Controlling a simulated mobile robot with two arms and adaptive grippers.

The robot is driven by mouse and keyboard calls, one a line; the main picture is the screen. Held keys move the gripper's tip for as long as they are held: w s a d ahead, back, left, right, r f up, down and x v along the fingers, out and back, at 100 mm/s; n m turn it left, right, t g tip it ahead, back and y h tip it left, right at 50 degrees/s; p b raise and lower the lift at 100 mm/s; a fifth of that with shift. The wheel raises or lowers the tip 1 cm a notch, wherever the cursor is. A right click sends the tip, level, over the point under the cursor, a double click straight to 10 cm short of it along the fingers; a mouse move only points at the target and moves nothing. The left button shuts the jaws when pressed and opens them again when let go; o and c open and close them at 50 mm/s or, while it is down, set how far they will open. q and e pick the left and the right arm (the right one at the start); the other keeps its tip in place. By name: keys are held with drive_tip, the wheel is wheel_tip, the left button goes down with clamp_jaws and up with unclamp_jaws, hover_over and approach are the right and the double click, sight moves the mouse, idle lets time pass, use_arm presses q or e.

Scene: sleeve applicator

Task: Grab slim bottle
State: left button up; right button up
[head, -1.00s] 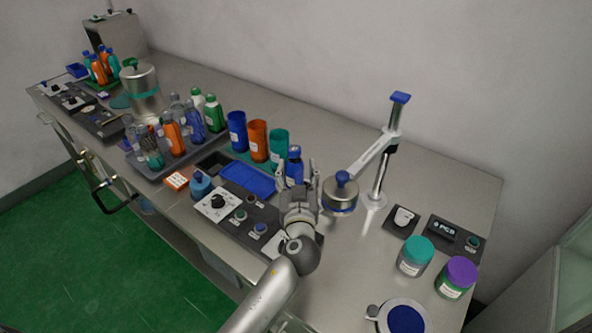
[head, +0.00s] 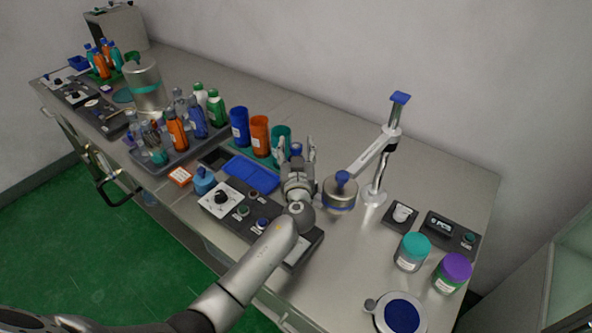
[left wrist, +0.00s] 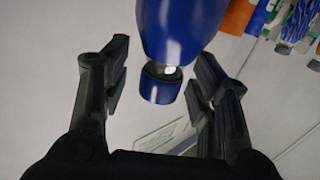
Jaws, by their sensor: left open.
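A slim blue bottle with a blue cap (head: 296,148) stands on the bench, mostly hidden behind my left gripper in the head view. In the left wrist view the blue bottle (left wrist: 180,28) shows large, its cap between the two dark fingers. My left gripper (head: 297,143) is open, with a finger on each side of the bottle. In the left wrist view gaps show between the cap and both fingers (left wrist: 160,75). My right gripper is not in view.
Blue, orange and teal cups (head: 259,135) stand just left of the bottle. A metal post (head: 378,165) with an arm and a round weight (head: 340,193) is close on the right. A grey control panel (head: 238,212) lies in front. Two lidded jars (head: 412,255) (head: 452,275) stand farther right.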

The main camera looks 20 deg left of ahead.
use_arm(q)
clamp_jaws()
drive_tip(key=shift+r, duration=0.1)
idle(0.4)
